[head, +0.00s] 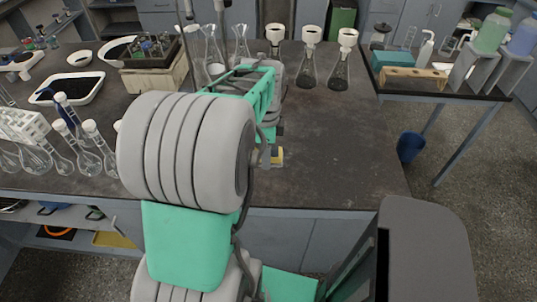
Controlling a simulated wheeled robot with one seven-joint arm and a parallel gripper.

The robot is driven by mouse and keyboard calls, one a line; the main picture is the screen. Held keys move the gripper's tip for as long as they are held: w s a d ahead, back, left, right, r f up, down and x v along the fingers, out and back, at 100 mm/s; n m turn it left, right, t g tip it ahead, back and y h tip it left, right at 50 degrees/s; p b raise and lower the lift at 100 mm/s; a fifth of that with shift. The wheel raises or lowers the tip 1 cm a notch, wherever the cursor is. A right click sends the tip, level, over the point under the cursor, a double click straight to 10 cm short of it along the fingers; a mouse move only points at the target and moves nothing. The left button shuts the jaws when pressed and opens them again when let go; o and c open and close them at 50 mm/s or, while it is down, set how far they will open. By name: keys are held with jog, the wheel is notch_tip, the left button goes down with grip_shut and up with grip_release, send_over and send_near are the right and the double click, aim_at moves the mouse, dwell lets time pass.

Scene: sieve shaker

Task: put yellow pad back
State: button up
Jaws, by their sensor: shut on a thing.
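A small yellow piece, which looks like the yellow pad (278,156), shows just right of my arm, near the front edge of the dark bench (340,160). My gripper (267,156) is mostly hidden behind my own grey and green arm. It is shut on the yellow pad, and only a small part of the pad shows. I cannot tell whether the pad touches the bench top. No sieve shaker can be clearly made out; my arm covers the middle of the bench.
Flasks with white funnels (310,60) stand at the back of the bench. A flask rack (25,127) and a white tray (75,90) are at left. A wooden box (155,75) stands behind. The bench's right part is clear. A blue bin (410,147) is on the floor.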

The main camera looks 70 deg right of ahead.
jog(key=d+f, duration=0.4)
jog(key=d, duration=0.1)
jog(key=w+d+f+p, duration=0.1)
jog(key=d+f, duration=0.1)
jog(key=d, duration=0.1)
jog(key=shift+f, duration=0.4)
jog(key=shift+w+d+f, duration=0.1)
jog(key=shift+f, duration=0.95)
jog(key=shift+d+f, duration=0.1)
jog(key=shift+f, duration=0.9)
jog(key=o, duration=1.5)
